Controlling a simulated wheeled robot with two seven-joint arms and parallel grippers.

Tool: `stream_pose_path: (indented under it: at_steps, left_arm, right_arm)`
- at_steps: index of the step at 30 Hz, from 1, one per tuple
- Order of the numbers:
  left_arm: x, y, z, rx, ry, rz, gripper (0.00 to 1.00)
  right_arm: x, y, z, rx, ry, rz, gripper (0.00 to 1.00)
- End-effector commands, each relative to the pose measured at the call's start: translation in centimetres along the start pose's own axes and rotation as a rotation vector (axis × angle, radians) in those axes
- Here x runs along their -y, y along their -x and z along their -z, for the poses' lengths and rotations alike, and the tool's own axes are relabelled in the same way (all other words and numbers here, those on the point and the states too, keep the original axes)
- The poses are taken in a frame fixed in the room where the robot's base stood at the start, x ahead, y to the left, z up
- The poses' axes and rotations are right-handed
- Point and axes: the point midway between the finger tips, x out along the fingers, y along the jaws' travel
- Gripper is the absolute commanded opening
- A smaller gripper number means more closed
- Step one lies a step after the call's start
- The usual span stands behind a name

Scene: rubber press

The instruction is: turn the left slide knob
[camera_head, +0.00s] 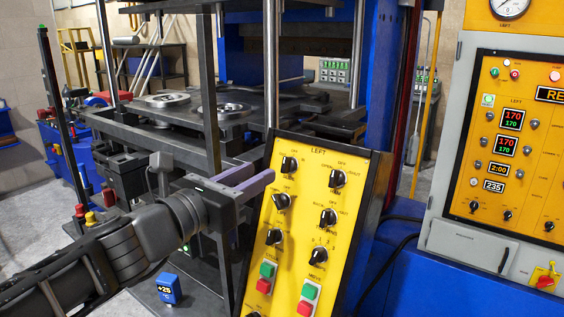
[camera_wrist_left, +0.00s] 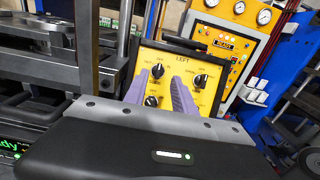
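The yellow control panel headed LEFT (camera_head: 300,225) carries several black knobs in two columns; their small labels are too blurred to tell which is the slide knob. The left column has an upper knob (camera_head: 289,165), a middle knob (camera_head: 281,202) and a lower knob (camera_head: 273,237). My left gripper (camera_head: 259,171) is at the panel's upper left edge, its purple fingers apart and empty. In the left wrist view, the upper left knob (camera_wrist_left: 158,71) shows between the fingertips, beyond them, with another knob (camera_wrist_left: 151,101) below it. My right gripper is not in view.
The upper right knob (camera_head: 337,178) stands close by. Green and red buttons (camera_head: 265,278) sit low on the panel. A dark post (camera_head: 209,90) of the press stands behind my gripper. A larger yellow console (camera_head: 520,150) stands at the right.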

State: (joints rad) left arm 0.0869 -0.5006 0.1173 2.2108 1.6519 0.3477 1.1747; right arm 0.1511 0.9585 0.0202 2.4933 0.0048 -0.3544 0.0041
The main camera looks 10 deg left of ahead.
Motion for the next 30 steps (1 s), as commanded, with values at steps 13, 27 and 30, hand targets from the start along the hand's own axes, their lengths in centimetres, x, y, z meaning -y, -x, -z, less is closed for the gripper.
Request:
stream_pose_path:
  at_steps: [13,27,30]
  left_arm:
    - [0.0,-5.4,0.3,-0.003,0.0,0.001,0.32]
    - [0.0,-7.8,0.1,-0.002,-0.002,-0.001,0.32]
    - [0.0,-7.8,0.1,-0.002,-0.002,-0.001,0.27]
  right_arm:
    - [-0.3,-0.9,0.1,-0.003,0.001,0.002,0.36]
    - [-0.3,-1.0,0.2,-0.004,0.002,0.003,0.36]
    - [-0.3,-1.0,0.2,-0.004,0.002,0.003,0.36]
